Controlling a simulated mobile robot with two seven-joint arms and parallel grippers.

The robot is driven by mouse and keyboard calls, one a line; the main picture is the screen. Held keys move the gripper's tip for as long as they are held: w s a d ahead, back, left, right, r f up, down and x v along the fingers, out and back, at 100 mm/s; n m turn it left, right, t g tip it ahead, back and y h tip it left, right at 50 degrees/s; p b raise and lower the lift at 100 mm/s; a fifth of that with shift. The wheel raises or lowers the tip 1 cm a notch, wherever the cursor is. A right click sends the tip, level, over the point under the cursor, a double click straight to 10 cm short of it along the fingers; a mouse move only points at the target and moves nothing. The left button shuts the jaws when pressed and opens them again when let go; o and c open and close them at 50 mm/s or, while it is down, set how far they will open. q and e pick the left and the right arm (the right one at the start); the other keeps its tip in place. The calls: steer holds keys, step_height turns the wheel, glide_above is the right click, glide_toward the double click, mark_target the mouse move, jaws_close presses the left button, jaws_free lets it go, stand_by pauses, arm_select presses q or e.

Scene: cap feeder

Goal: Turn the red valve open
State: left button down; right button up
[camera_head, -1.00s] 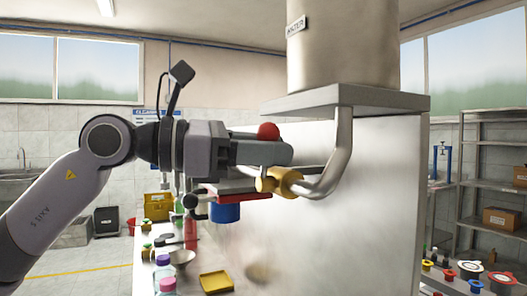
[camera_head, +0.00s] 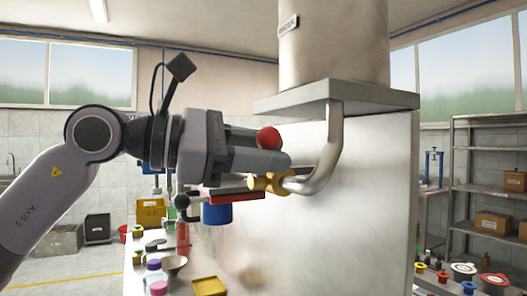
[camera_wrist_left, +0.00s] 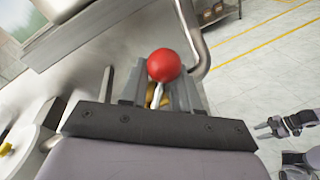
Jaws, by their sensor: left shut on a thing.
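The red ball knob (camera_head: 268,138) of the valve shows just above my left gripper's fingers. The brass valve body (camera_head: 270,183) sits at the end of the bent steel pipe (camera_head: 329,150). My left gripper (camera_head: 262,160) is shut on the valve lever below the knob; the fingers hide most of the lever in the head view. In the left wrist view the red knob (camera_wrist_left: 164,65) stands on a pale lever (camera_wrist_left: 157,96) between the fingers, with a bit of brass behind. My right gripper (camera_wrist_left: 264,131) shows empty at the right of that view, its fingers apart.
A steel tank (camera_head: 335,45) stands on a grey plate (camera_head: 340,98) over a large pale panel. A blue cylinder (camera_head: 216,208) is under the fingers. Bottles, a funnel (camera_head: 174,264) and a yellow tray (camera_head: 209,285) are on the bench below. Shelving (camera_head: 490,190) stands at right.

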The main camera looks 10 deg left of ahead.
arm_select(q)
steer(key=c, duration=0.9)
jaws_free()
steer(key=shift+s, duration=0.1)
steer(key=shift+b+v, duration=0.8)
steer(key=shift+v, duration=2.7)
steer(key=shift+c, duration=0.4)
